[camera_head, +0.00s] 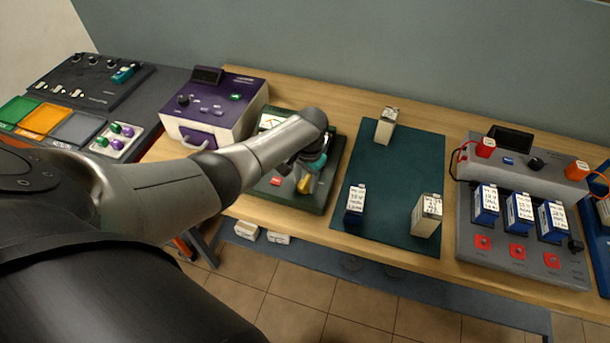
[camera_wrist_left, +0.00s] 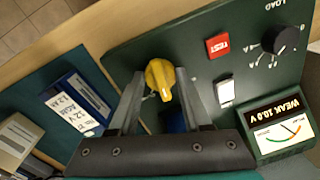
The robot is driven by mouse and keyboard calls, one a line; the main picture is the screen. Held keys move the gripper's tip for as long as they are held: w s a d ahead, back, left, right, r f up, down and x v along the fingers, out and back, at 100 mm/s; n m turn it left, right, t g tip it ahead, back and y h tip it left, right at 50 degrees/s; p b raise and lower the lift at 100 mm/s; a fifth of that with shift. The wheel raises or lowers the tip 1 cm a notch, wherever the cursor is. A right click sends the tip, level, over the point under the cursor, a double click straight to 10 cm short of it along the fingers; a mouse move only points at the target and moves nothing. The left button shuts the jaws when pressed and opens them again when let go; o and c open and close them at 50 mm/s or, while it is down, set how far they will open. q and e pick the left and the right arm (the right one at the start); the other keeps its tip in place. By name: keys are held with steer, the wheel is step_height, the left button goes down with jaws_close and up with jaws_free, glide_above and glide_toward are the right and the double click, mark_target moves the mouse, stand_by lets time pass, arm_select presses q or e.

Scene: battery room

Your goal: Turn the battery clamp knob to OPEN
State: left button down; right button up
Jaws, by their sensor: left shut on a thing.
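The yellow clamp knob (camera_wrist_left: 160,76) is on the dark green tester panel (camera_wrist_left: 215,72), between the two fingers of my left gripper (camera_wrist_left: 158,88). The gripper is shut on the knob. In the head view my left gripper (camera_head: 303,176) is over the green tester (camera_head: 331,177), with the yellow knob (camera_head: 304,185) just showing below it. A blue thing (camera_wrist_left: 173,120) shows partly between the fingers, mostly hidden. Any OPEN mark is hidden or too small to read. My right gripper is not in view.
The tester has a red TEST button (camera_wrist_left: 218,46), a white switch (camera_wrist_left: 225,92), a black LOAD dial (camera_wrist_left: 280,38) and a meter reading WEAK 10.0 V (camera_wrist_left: 283,127). Several batteries stand on the teal mat (camera_head: 392,170) to the right. A purple box (camera_head: 222,92) stands left.

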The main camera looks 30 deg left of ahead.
mark_target(308, 181)
arm_select(q)
steer(key=n+p, duration=0.1)
steer(key=n, duration=0.3)
steer(key=shift+w+r+n, duration=0.1)
steer(key=shift+n, duration=0.2)
steer(key=n, duration=0.5)
steer(key=shift+w+n+g+p, duration=0.1)
steer(key=shift+n+g+p, duration=0.2)
steer(key=shift+p, duration=0.05)
steer(key=c, duration=0.6)
jaws_free()
step_height(308, 181, up, 8)
steer(key=p, duration=0.4)
steer(key=shift+w+d+p, duration=0.15)
steer(key=shift+p, duration=0.2)
steer(key=shift+w+d+r, duration=0.1)
steer(key=shift+r, duration=1.7)
steer(key=shift+w+d+r, duration=0.1)
steer(key=shift+r, duration=1.7)
